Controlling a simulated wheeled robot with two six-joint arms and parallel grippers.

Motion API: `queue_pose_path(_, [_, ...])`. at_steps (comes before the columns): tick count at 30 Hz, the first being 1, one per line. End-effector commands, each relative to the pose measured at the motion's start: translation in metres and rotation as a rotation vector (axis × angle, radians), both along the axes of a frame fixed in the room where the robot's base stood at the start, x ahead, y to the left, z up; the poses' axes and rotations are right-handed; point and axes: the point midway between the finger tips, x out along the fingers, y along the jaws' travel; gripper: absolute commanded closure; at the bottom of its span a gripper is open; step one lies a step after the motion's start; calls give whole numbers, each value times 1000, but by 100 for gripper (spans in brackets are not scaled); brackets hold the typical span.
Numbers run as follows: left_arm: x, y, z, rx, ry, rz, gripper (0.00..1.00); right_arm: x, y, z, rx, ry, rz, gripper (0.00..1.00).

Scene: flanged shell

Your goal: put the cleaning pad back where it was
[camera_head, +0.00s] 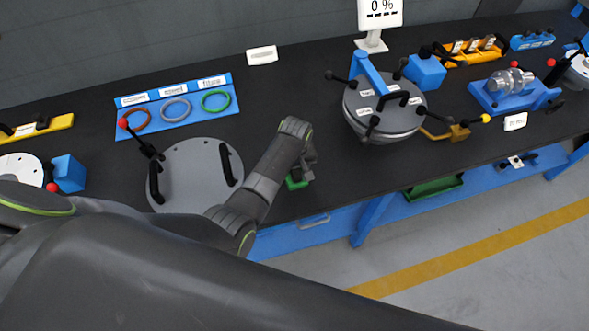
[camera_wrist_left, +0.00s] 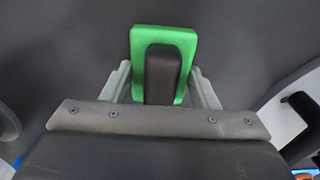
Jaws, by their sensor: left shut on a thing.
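The green cleaning pad (camera_wrist_left: 183,45) with a dark grip block on it is held between the fingers of my left gripper (camera_wrist_left: 164,85). In the head view the pad (camera_head: 297,182) shows only as a small green patch under my left gripper (camera_head: 308,165), near the table's front edge. My arm hides the rest of it. In the left wrist view the pad is over or on the dark table top; I cannot tell whether it touches. My right gripper is not in view.
A grey round lid (camera_head: 195,170) with black handles lies left of my gripper. Behind it is a blue board (camera_head: 170,115) with several coloured rings. A flanged shell (camera_head: 375,110) stands to the right. A green tray (camera_head: 434,188) is on a lower shelf.

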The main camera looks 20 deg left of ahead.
Motion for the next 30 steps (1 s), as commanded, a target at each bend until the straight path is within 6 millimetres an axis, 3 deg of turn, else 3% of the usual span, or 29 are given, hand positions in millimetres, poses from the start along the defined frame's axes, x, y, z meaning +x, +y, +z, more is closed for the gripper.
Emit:
queue_pose_path(6, [0,0,-3,0,0,0,83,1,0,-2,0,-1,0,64])
queue_pose_path(7, [0,0,-4,0,0,0,45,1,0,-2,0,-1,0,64])
queue_pose_path(12, [0,0,-3,0,0,0,24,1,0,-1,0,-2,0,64])
queue_pose_path(23, [0,0,2,0,-1,0,24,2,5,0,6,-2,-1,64])
queue_pose_path(30, [-1,-1,33,-1,-3,1,24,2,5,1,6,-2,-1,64])
